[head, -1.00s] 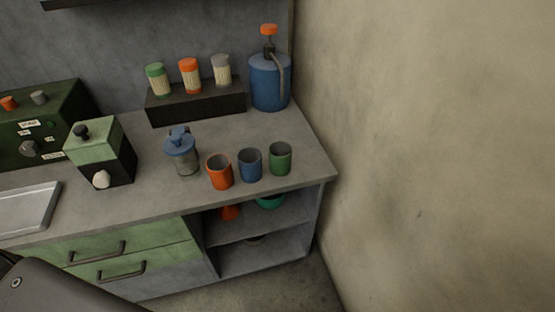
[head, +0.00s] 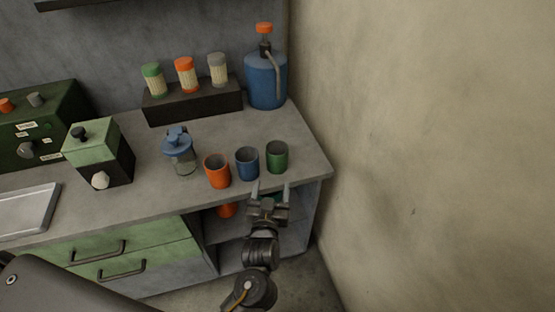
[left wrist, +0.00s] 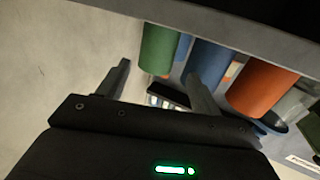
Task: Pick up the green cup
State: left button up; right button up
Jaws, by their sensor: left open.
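The green cup (head: 277,158) stands upright near the counter's front right corner, the rightmost in a row with a blue cup (head: 247,163) and an orange cup (head: 217,171). My left gripper (head: 271,186) is open and empty, just in front of the counter edge, its fingers pointing toward the green cup but apart from it. In the left wrist view, which looks upside down, the green cup (left wrist: 159,48) shows between and beyond the spread fingers of the gripper (left wrist: 160,80). The blue cup (left wrist: 207,62) is close to one finger there. My right gripper is not in view.
A blue-lidded jar (head: 180,152) stands left of the cups. A blue pump bottle (head: 266,80) and a dark rack (head: 193,102) with shakers are behind. A wall (head: 430,150) rises on the right. Open shelves (head: 228,226) are below the counter.

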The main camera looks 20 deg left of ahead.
aim_at(276, 161)
pick_arm(q)
jog(key=w, duration=0.3)
jog(key=w+a, duration=0.1)
jog(key=w, duration=0.1)
jog(key=shift+w+r+p, duration=0.3)
jog(key=shift+w+p, duration=0.05)
jog(key=shift+w+r, duration=0.1)
jog(key=shift+w, duration=0.1)
jog(key=w, duration=0.1)
jog(key=w+p, duration=0.1)
jog(key=w, duration=0.2)
jog(key=shift+w+a+r, duration=0.2)
jog(key=shift+a+r, duration=0.05)
jog(key=shift+r, duration=0.1)
jog(key=shift+w, duration=0.2)
jog(key=c, duration=0.7)
jog(key=shift+r+p, duration=0.1)
jog(key=shift+p, duration=0.2)
